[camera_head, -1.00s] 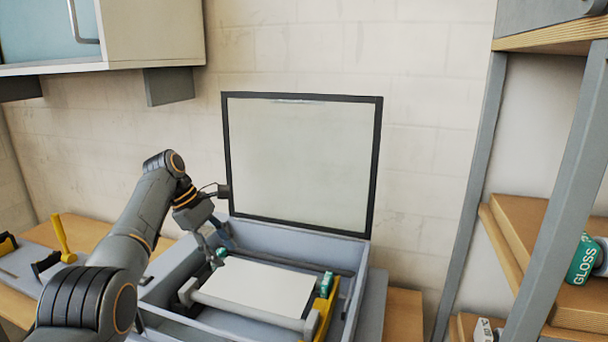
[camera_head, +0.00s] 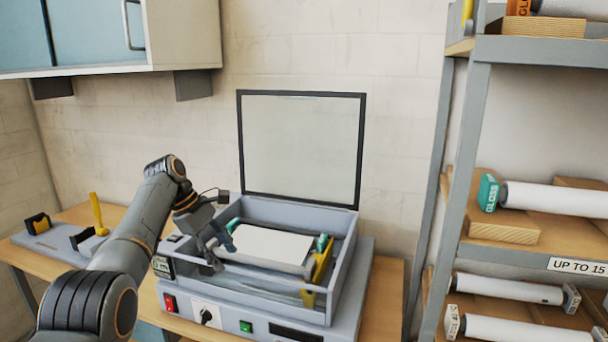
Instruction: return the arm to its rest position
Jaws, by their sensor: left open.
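My left arm comes in from the lower left. Its gripper (camera_head: 219,240) is open at the left side of the roll laminator (camera_head: 349,284), just above the left end of the white roll (camera_head: 270,243) inside it. I cannot tell whether the fingers touch anything there. The laminator's clear lid (camera_head: 302,148) with its dark frame stands raised at the back. The roll lies across the open housing, with green parts near its ends and a yellow lever (camera_head: 318,268) at its right. My right gripper is not in view.
A shelf rack (camera_head: 520,250) with several boxed-end rolls stands at the right. A wall cabinet (camera_head: 180,35) hangs at the upper left. A grey stand with a yellow handle (camera_head: 97,211) sits on the wooden bench (camera_head: 388,285) at the left. Bare bench shows right of the laminator.

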